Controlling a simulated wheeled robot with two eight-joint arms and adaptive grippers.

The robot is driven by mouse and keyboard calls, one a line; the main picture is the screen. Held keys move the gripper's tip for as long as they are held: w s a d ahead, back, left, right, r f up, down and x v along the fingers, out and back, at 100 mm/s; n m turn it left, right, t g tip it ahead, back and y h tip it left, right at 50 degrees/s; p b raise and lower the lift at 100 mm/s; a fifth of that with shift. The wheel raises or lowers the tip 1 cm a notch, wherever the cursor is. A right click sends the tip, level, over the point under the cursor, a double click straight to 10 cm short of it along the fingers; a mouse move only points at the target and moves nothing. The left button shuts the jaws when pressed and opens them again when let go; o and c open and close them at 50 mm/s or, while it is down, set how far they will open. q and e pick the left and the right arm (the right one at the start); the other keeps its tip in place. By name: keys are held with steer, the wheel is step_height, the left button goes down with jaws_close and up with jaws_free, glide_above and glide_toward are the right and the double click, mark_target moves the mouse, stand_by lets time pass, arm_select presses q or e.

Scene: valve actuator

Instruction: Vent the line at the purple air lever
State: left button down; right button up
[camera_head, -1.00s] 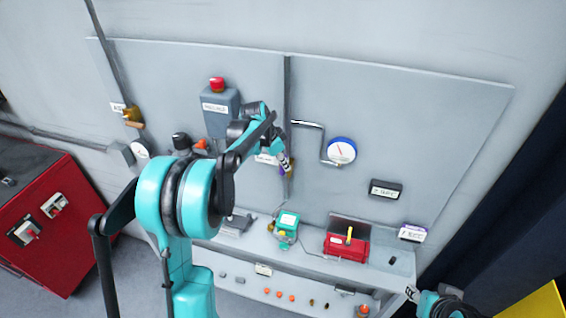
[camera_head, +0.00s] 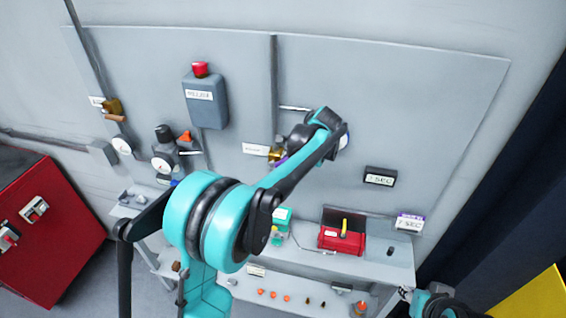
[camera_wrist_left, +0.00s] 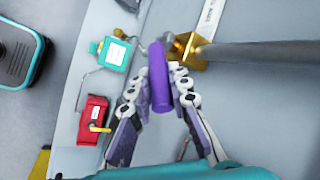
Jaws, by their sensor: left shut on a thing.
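The purple air lever (camera_wrist_left: 160,76) is a smooth purple cylinder on a brass valve (camera_wrist_left: 190,50), seen in the left wrist view. My left gripper (camera_wrist_left: 158,88) has its fingers on either side of the lever and is shut on it. In the head view the brass valve (camera_head: 276,154) shows on the wall panel beside a white label. There my left wrist hides most of the lever and fingers. My right arm shows at the lower right edge of the head view, with its gripper (camera_head: 405,292) small and unclear.
A grey pipe (camera_wrist_left: 265,54) runs from the valve. A grey box with a red button (camera_head: 205,98) hangs up left. A teal device (camera_wrist_left: 115,53) and a red box with a yellow handle (camera_head: 342,239) stand on the bench below.

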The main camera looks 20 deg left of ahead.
arm_select(q)
step_height(320, 180, down, 6)
steer(key=d+m+y+b, duration=0.1)
steer(key=d+y+b, duration=0.1)
steer(key=y+b, duration=0.6)
steer(key=shift+d+f+m+b, duration=0.2)
steer(key=shift+d+m+b, duration=0.15)
steer(key=shift+b, duration=1.7)
steer(key=shift+w+y, duration=0.1)
steer(key=shift+y, duration=0.2)
steer(key=c, duration=1.4)
jaws_free()
steer(key=shift+a, duration=0.1)
steer(key=shift+r, duration=0.1)
steer(key=v, duration=1.2)
steer(key=shift+a, duration=0.1)
